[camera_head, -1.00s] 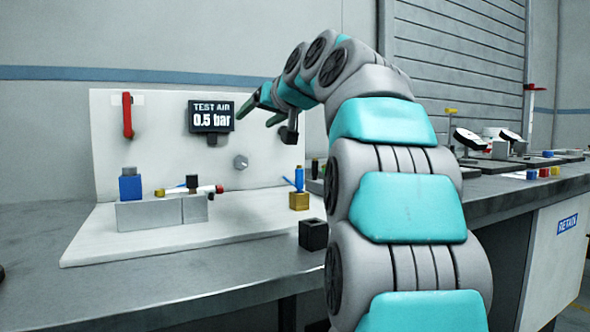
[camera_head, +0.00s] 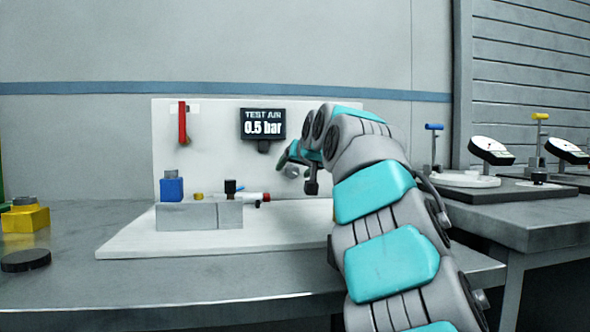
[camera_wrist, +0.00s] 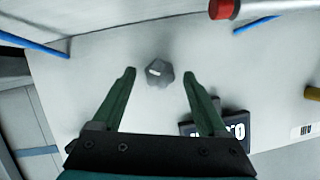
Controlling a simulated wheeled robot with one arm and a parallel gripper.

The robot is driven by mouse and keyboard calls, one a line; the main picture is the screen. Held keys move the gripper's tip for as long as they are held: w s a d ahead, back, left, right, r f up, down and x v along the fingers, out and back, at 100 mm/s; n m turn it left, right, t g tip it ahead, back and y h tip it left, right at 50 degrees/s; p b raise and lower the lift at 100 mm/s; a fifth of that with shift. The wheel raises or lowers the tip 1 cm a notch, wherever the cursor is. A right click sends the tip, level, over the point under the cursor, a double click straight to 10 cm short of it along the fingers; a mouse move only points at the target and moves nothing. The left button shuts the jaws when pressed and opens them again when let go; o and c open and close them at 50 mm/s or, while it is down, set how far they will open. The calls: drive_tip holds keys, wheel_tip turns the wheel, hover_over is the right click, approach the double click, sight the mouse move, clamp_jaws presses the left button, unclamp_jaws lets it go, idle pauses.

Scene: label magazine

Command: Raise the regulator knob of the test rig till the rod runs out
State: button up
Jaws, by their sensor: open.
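The regulator knob (camera_wrist: 160,72) is a small grey faceted knob with a white mark, on the white back panel (camera_head: 215,125) of the test rig. In the head view the knob (camera_head: 291,171) is partly covered by my gripper (camera_head: 296,165). In the wrist view my gripper (camera_wrist: 158,88) is open and empty. Its two green fingers stand either side of the knob, which appears beyond the fingertips; I cannot tell the gap. The dark display (camera_head: 263,124) reads TEST AIR 0.5 bar. A white rod-like part with a red end (camera_head: 254,196) lies by the grey block.
A red lever (camera_head: 183,122) hangs on the panel's left. A blue block (camera_head: 172,189) stands on the grey block (camera_head: 190,216). Yellow and black parts (camera_head: 25,219) are at far left. Gauges (camera_head: 490,150) stand on the right bench. The rig's front base is clear.

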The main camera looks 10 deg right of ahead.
drive_tip(key=shift+w+f, duration=0.25)
drive_tip(key=shift+w, duration=0.4)
drive_tip(key=shift+c, duration=0.3)
clamp_jaws()
